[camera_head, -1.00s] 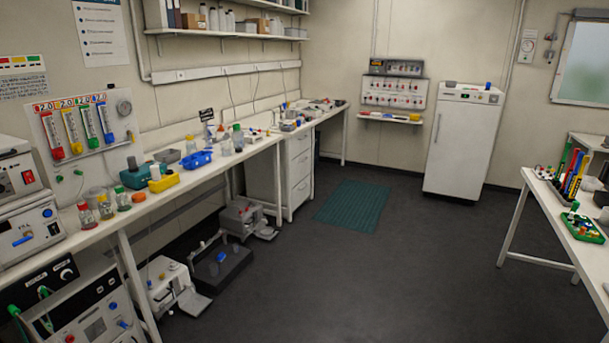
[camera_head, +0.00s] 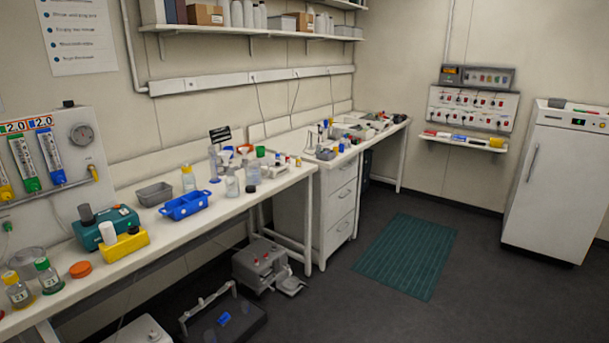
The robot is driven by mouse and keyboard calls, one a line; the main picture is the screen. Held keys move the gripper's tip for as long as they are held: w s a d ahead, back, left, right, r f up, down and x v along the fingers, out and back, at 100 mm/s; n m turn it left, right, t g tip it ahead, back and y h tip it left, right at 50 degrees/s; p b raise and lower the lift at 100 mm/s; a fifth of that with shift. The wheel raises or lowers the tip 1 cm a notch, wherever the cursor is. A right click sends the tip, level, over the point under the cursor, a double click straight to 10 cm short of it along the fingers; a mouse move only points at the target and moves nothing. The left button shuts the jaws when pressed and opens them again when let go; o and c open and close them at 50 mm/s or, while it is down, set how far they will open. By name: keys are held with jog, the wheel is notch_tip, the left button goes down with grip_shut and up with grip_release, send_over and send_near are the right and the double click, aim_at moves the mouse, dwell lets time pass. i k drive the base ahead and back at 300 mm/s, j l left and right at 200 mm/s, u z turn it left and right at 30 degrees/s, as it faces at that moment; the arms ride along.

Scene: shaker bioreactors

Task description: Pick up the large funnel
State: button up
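I cannot make out the large funnel with certainty. A group of small labware (camera_head: 245,165) stands on the far part of the long left bench (camera_head: 200,215), with bottles, a blue-based cylinder and small orange and white pieces. The pieces there are too small to tell whether one is a funnel. My gripper is not in view.
On the bench are a blue tray (camera_head: 187,204), a grey tray (camera_head: 154,194), a yellow block (camera_head: 124,245) and a teal device (camera_head: 104,228). Equipment (camera_head: 268,268) stands on the floor beneath. Open floor surrounds a green mat (camera_head: 405,255). A white fridge (camera_head: 556,185) stands right.

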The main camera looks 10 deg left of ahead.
aim_at(226, 160)
jog(key=i+u, duration=0.4)
jog(key=i, duration=0.2)
jog(key=i+l+u, duration=0.1)
jog(key=i+u, duration=0.3)
jog(key=i, duration=0.15)
jog(key=i+l+u, duration=0.35)
jog(key=i, duration=0.2)
jog(key=i+l+u, duration=0.85)
jog(key=l+u, duration=0.15)
jog(key=i+l+u, duration=0.15)
jog(key=l+u, duration=0.15)
jog(key=i+l+u, duration=0.15)
jog(key=l+u, duration=0.15)
jog(key=l, duration=0.25)
jog(key=l+u, duration=0.3)
jog(key=l, duration=0.15)
jog(key=i+l+u, duration=0.1)
jog(key=l+u, duration=0.2)
jog(key=l, duration=0.15)
